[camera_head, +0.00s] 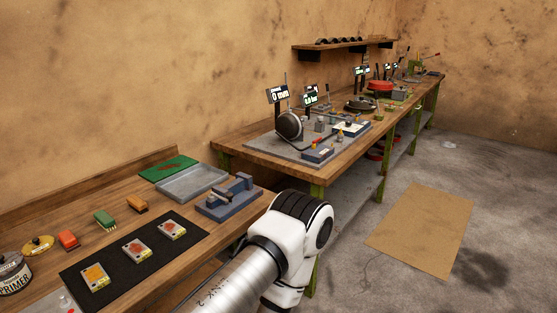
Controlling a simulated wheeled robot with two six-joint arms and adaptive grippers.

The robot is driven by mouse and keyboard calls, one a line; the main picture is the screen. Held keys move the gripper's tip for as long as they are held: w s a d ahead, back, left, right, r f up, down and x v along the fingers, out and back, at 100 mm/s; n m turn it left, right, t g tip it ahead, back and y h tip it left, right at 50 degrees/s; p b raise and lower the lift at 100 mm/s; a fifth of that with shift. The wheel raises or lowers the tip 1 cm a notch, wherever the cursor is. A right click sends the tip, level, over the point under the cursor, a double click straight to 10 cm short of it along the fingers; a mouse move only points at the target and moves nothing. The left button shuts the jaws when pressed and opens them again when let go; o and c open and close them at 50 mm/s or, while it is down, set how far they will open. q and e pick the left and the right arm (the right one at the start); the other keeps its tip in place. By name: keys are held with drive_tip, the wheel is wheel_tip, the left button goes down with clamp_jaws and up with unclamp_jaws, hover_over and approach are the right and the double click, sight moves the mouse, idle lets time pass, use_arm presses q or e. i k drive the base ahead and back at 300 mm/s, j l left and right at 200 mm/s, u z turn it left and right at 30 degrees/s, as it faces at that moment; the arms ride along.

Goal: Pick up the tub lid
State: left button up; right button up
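No lid is plainly marked as the tub lid. A round yellow disc with a dark knob-like middle (38,245) lies at the left end of the near bench, behind a can labelled PRIMER (13,272) that is cut by the left edge; I cannot tell whether the disc is the lid. A round red thing (380,86) sits on the far bench, too small to make out. One of my arms reaches up from the bottom middle, bent at a joint beside the near bench. Neither gripper shows.
The near bench holds a black mat (82,276) with several small cards, a grey tray (191,184), a green board (168,168), brushes or blocks (104,220) and a blue fixture (230,198). A gauge fixture (289,124) stands on the far bench. Cardboard (421,229) lies on open floor.

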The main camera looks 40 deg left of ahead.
sight(39, 245)
drive_tip(key=i+u, duration=0.15)
drive_tip(key=u, duration=0.35)
drive_tip(key=i+l+u, duration=0.1)
drive_tip(key=u, duration=0.4)
drive_tip(key=i+l+u, duration=0.15)
drive_tip(key=u, duration=0.35)
drive_tip(key=i+l+u, duration=0.15)
drive_tip(key=u, duration=0.35)
drive_tip(key=l+u, duration=0.3)
drive_tip(key=u, duration=0.2)
drive_tip(key=i+l+u, duration=0.1)
drive_tip(key=l+u, duration=0.2)
drive_tip(key=u, duration=0.2)
